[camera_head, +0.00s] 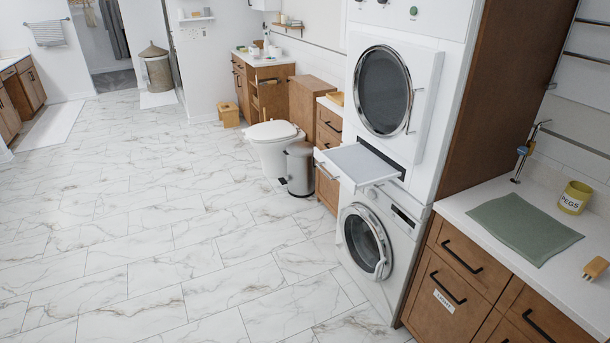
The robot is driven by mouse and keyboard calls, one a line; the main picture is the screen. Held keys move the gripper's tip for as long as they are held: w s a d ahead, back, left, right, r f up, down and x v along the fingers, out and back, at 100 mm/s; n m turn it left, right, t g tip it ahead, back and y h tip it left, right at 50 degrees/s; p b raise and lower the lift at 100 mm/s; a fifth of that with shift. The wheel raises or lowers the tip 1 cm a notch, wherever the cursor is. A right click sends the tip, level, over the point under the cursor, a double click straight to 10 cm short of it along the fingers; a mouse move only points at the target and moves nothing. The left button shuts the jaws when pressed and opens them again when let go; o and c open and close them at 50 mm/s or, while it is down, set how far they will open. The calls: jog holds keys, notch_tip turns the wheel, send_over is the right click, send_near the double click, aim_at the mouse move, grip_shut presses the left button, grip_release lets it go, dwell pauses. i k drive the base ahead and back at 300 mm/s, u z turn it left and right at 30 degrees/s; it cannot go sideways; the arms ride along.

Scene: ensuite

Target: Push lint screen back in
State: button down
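The lint screen (362,163) is a flat grey panel with a white front edge. It sticks out to the left from a dark slot in the white stacked laundry unit. The slot lies just below the round-doored dryer (384,91) and above the washer (365,242). The screen looks level, with a large part of it outside the slot. Its inner end is hidden in the slot. My gripper is not in view.
A brown-fronted counter (459,262) with a green mat (525,228) and a yellow pegs pot (574,197) stands right of the unit. A grey bin (299,168) and a toilet (273,146) stand beyond it. The marble floor (150,232) at left is clear.

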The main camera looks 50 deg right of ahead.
aim_at(355, 166)
jog(key=z, duration=0.15)
jog(key=i, duration=0.95)
jog(key=u, duration=0.05)
